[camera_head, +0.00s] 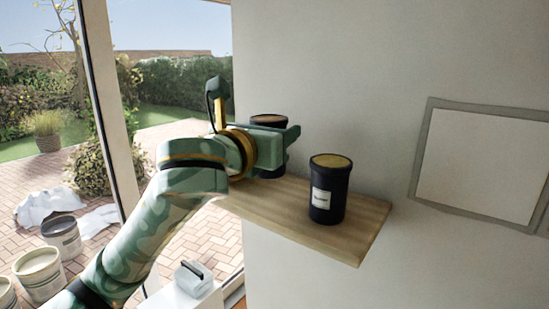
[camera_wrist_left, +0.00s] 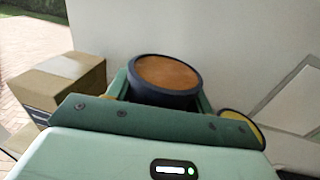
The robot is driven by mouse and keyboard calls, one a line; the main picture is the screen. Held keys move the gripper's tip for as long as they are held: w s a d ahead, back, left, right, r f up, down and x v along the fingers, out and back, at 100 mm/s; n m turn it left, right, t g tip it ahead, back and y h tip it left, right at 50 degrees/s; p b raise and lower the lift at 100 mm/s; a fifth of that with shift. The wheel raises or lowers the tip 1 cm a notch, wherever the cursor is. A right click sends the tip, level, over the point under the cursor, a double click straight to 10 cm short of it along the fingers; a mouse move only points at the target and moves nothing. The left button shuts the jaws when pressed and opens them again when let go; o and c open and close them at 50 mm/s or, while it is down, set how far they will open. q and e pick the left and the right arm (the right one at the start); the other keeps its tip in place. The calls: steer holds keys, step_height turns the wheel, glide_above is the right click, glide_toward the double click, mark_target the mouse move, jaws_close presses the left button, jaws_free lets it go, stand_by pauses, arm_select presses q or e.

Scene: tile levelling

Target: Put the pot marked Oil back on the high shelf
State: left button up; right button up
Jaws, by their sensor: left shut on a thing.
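A dark pot with a brownish lid (camera_head: 269,120) is at the far part of the wooden shelf (camera_head: 345,235). My left gripper (camera_head: 281,135) is shut on this pot and hides most of its body and any label. Its base is at the shelf's surface; I cannot tell whether it rests there or hangs just above. In the left wrist view the held pot's lid (camera_wrist_left: 166,73) shows between the fingers. A second dark pot (camera_head: 328,205) stands upright on the shelf, nearer and to the right, with a white label too small to read. My right gripper is not in view.
A grey-framed pale panel (camera_head: 485,160) is on the white wall at right. Buckets (camera_head: 40,272) and white cloth (camera_head: 48,205) lie below at left, outside the glass. A cardboard box (camera_wrist_left: 60,80) shows in the left wrist view. The shelf's near right end is bare.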

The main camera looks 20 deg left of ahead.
arm_select(q)
steer(key=shift+w+f, duration=0.4)
steer(key=shift+f, duration=0.25)
steer(key=f, duration=0.3)
steer(key=shift+w+a+f+p, duration=0.15)
steer(key=shift+w+f+p, duration=0.15)
steer(key=shift+f+p, duration=0.1)
steer(key=o, duration=1.1)
